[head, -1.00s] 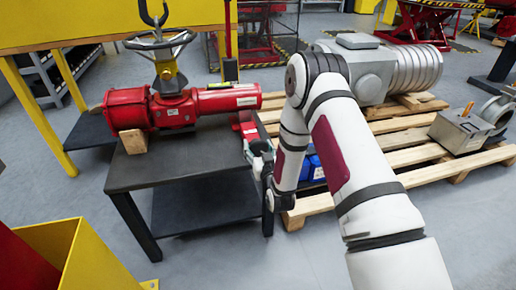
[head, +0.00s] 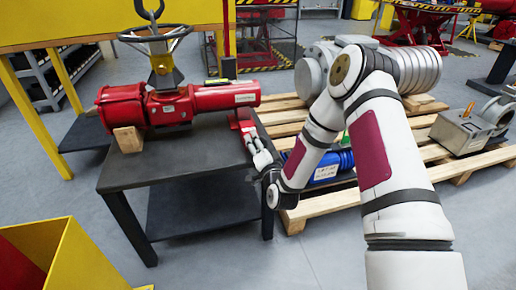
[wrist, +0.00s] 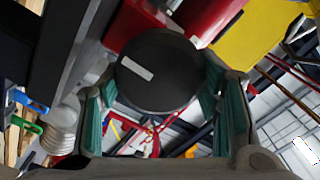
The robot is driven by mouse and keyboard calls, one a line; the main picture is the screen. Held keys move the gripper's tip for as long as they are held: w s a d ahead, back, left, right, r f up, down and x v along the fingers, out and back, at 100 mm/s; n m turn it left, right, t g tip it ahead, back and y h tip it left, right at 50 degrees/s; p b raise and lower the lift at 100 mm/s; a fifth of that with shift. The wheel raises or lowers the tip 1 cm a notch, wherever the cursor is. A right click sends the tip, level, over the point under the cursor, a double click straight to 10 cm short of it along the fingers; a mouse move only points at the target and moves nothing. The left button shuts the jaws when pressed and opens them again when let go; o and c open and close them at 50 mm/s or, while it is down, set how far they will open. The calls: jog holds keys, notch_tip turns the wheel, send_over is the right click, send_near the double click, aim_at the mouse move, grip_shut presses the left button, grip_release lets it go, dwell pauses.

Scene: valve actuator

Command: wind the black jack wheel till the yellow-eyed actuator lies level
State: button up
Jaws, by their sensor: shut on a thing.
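The red actuator (head: 178,104) lies along the dark table, its left end by a wooden block (head: 129,139). A yellow part (head: 164,76) stands on top of it below a grey handwheel (head: 153,40). A red jack (head: 241,121) is under its right end. I cannot tell from here whether the actuator is exactly level. The black jack wheel (wrist: 158,70) shows in the wrist view as a dark disc with a pale bar on its face. My gripper (head: 262,160) is shut on it, with teal pads at both sides. In the head view the wheel is hidden by the gripper.
The table (head: 185,165) has a bare front area. A wooden pallet (head: 400,172) on the right bears a grey motor (head: 410,73), a grey box (head: 462,130) and a blue item (head: 331,166). A yellow guard (head: 75,265) stands at front left. A dark hook hangs above the handwheel.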

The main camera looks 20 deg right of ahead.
jog(key=m, duration=0.1)
jog(key=m+b, duration=0.1)
jog(key=m, duration=0.1)
jog(key=shift+d+f+m, duration=0.15)
jog(key=shift+m, duration=0.15)
jog(key=m+b, duration=0.1)
jog(key=m, duration=0.2)
jog(key=shift+f+m, duration=0.1)
jog(key=shift+m, duration=0.3)
jog(key=m+b, duration=0.1)
jog(key=m, duration=0.2)
jog(key=shift+f+m, duration=0.1)
jog(key=shift+m, duration=1.7)
jog(key=shift+b, duration=0.3)
jog(key=o, duration=1.2)
